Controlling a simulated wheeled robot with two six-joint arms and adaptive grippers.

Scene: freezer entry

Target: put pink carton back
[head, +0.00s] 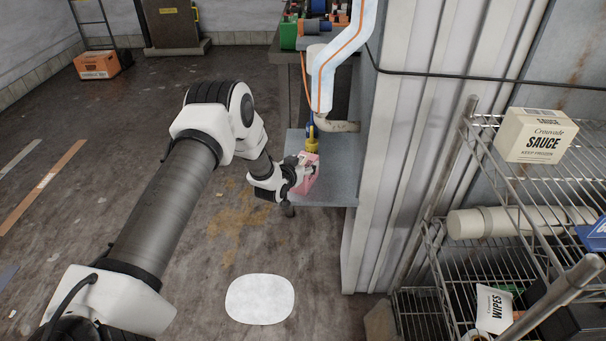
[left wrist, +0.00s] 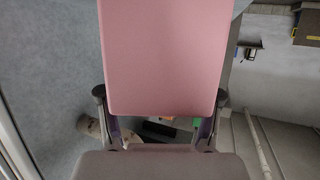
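The pink carton (head: 307,174) is in my left gripper (head: 303,170), above or at the grey shelf (head: 335,165) in the middle of the head view. In the left wrist view the pink carton (left wrist: 163,55) fills the upper middle, with a finger of the left gripper (left wrist: 160,118) at each side of it. The fingers are closed against its sides. I cannot tell whether the carton touches the shelf. My right gripper is not in view.
A pipe with a yellow valve (head: 311,140) stands close behind the carton. A wire rack (head: 480,200) at the right holds a sauce box (head: 536,136). A corrugated wall panel (head: 400,150) stands between. The floor at left is open.

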